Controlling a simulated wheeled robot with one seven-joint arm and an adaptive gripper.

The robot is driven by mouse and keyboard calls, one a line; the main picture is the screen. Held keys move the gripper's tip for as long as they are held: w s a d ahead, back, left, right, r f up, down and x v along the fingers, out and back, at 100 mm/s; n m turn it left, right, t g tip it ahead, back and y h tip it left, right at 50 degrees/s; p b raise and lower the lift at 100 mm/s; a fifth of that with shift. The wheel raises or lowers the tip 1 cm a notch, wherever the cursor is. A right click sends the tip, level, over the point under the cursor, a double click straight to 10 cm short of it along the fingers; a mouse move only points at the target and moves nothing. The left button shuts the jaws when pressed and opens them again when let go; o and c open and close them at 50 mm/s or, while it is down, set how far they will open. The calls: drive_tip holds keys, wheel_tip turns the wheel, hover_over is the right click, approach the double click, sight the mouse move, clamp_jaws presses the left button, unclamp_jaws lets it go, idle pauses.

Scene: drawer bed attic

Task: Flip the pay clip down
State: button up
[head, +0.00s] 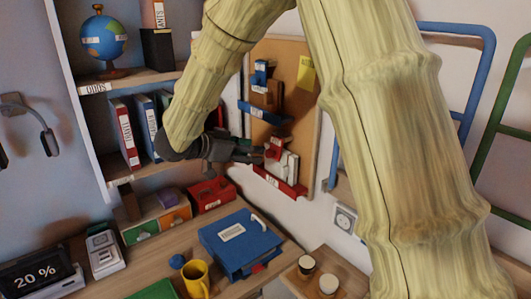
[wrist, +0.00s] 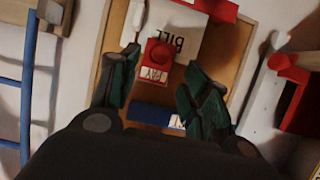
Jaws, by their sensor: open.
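The red pay clip (wrist: 158,52) carries a white label reading PAY (wrist: 154,75). It lies over a white paper marked BILL (wrist: 180,38), in a wrist view that seems upside down. My gripper (wrist: 161,62) is open, with one dark green finger on each side of the clip. I cannot tell whether either finger touches it. In the head view my gripper (head: 256,153) reaches the cork board (head: 308,104), and the red clip (head: 272,151) shows just at its tip. The paper (head: 287,165) stands behind a red holder (head: 279,184) on the board.
A blue holder (head: 262,113) with cards sits above the clip on the board. A shelf with binders (head: 125,133) is close left of my gripper. Below are a red box (head: 211,193), a blue binder (head: 240,246) and a yellow mug (head: 196,279) on the desk.

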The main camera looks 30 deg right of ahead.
sight(267, 154)
drive_tip(key=x, duration=0.6)
drive_tip(key=shift+d+f+p, duration=0.2)
drive_tip(key=shift+p, duration=0.15)
drive_tip(key=c, duration=1)
drive_tip(key=shift+c, duration=0.2)
drive_tip(key=shift+f, duration=0.1)
drive_tip(key=shift+d+f+h, duration=0.25)
drive_tip(key=shift+f+h, duration=0.1)
drive_tip(key=shift+h, duration=0.55)
